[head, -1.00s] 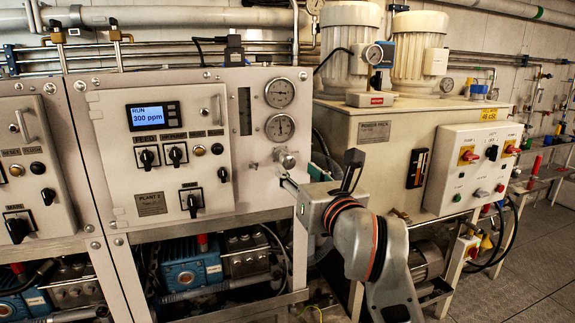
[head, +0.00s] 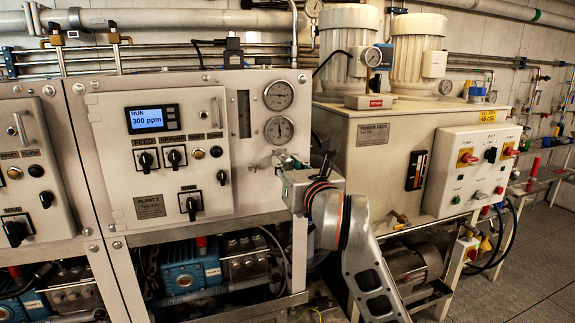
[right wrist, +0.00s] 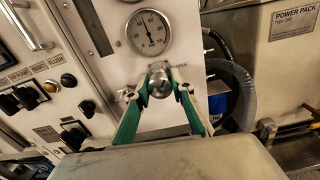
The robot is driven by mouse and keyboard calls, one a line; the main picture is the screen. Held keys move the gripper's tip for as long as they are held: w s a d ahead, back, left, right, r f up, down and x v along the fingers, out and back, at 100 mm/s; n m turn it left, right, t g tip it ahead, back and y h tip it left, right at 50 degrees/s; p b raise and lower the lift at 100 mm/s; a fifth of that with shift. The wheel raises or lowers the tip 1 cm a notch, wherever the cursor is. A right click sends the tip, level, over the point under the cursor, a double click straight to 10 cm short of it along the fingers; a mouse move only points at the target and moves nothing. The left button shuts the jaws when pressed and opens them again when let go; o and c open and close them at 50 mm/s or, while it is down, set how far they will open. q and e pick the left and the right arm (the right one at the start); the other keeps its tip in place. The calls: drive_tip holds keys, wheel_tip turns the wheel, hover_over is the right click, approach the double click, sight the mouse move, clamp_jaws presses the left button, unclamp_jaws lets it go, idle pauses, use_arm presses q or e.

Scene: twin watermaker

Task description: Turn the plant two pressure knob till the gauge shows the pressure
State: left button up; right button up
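The plant two panel (head: 110,140) has a lit display (head: 147,118) reading RUN 300 ppm. The pressure knob, a round metal knob (right wrist: 159,86), sits low on the panel's right side, below the lower gauge (head: 279,129). That gauge also shows in the right wrist view (right wrist: 149,32), its needle near vertical; the exact reading is too small to tell. My right gripper (right wrist: 161,83) has its green fingers on either side of the knob, their tips seemingly touching it. My left gripper is not in view.
An upper gauge (head: 279,95) sits above the lower one.

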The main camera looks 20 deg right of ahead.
drive_tip(key=shift+m+b, duration=0.35)
drive_tip(key=shift+m, duration=0.15)
drive_tip(key=o, duration=1.1)
drive_tip(key=shift+s, duration=0.1)
drive_tip(key=s, duration=0.7)
drive_tip(key=shift+s+d, duration=0.15)
